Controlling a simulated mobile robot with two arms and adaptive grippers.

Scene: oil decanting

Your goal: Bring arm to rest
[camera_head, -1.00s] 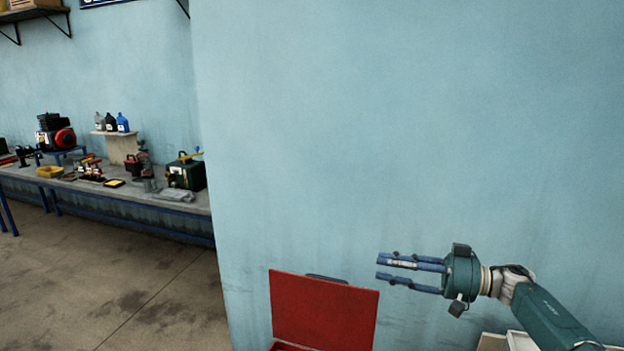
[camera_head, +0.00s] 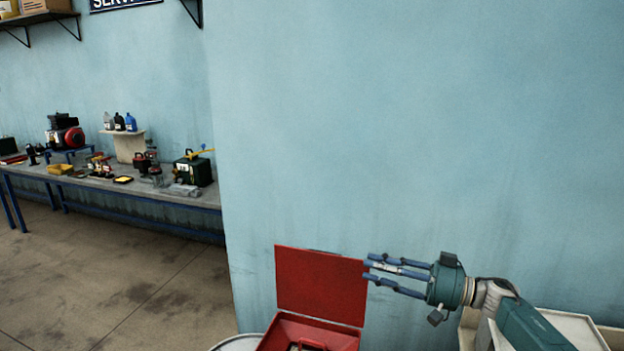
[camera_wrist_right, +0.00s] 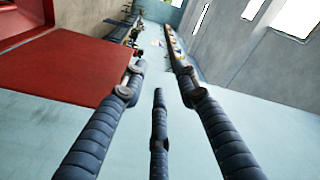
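My right gripper (camera_head: 378,269) is at the lower right of the head view, its blue fingers pointing left. It is raised beside the upright lid of a red toolbox (camera_head: 320,285), with its fingertips in front of or close to the lid's right edge; the gap between them cannot be told. In the right wrist view the fingers of the right gripper (camera_wrist_right: 155,78) stand apart with nothing between them. The red lid (camera_wrist_right: 60,65) shows there at the left. My left gripper is not in view.
A workbench (camera_head: 110,185) at the far left carries an engine (camera_head: 64,133), several bottles and a green canister (camera_head: 191,170). A blue wall (camera_head: 420,130) stands behind the toolbox. A pale box (camera_head: 570,328) sits at the lower right, under my arm. Floor at the left is clear.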

